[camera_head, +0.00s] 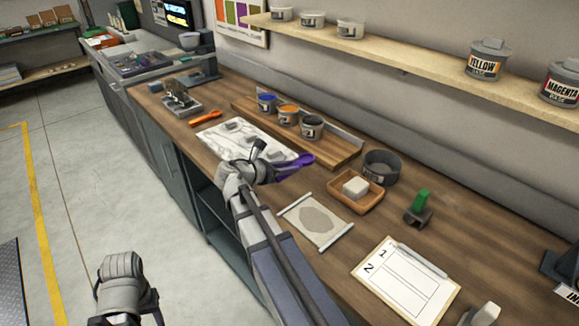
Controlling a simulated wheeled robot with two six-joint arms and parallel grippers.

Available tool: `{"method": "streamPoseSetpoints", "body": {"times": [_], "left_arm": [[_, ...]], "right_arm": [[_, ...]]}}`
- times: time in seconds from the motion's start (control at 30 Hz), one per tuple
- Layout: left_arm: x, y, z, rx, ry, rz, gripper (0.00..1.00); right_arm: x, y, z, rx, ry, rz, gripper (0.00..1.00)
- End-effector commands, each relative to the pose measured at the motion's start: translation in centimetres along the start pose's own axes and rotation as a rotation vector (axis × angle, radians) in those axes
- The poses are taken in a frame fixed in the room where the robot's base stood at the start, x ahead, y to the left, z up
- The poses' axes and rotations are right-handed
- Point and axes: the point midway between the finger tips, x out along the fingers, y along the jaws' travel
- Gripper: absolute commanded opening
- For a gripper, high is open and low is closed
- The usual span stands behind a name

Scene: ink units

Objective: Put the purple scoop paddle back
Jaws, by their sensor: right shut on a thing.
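The purple scoop paddle (294,166) is in my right gripper (262,158), over the near right end of the marble slab (216,135). Its rounded end points right, toward the wooden rack. My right gripper is shut on it; the jaws and arm hide its other part. I cannot tell whether the paddle touches the slab. An orange paddle (206,118) lies on the counter left of the slab. My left gripper (128,312) is low at the left, over the floor side, and its jaws are too unclear to judge.
Blue, orange and dark ink pots (287,114) stand on the wooden rack (340,150). A grey bowl (382,164), a wooden tray with a white block (343,198), a green-handled tool (420,203) and a clipboard (405,284) occupy the right counter. A shelf (420,63) hangs above.

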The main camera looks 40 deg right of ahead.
Motion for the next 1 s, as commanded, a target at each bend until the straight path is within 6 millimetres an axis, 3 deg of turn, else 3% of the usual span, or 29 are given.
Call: {"method": "streamPoseSetpoints", "body": {"times": [0.6,1.0], "left_arm": [[6.2,0.6,-0.4,0.001,0.0,0.0,0.5],[6.4,0.6,-0.4,0.001,0.0,0.0,0.5]], "right_arm": [[2.3,0.0,-5.7,0.0,0.0,0.0,0.0],[2.4,0.0,-5.9,0.0,0.0,0.0,0.0]]}}
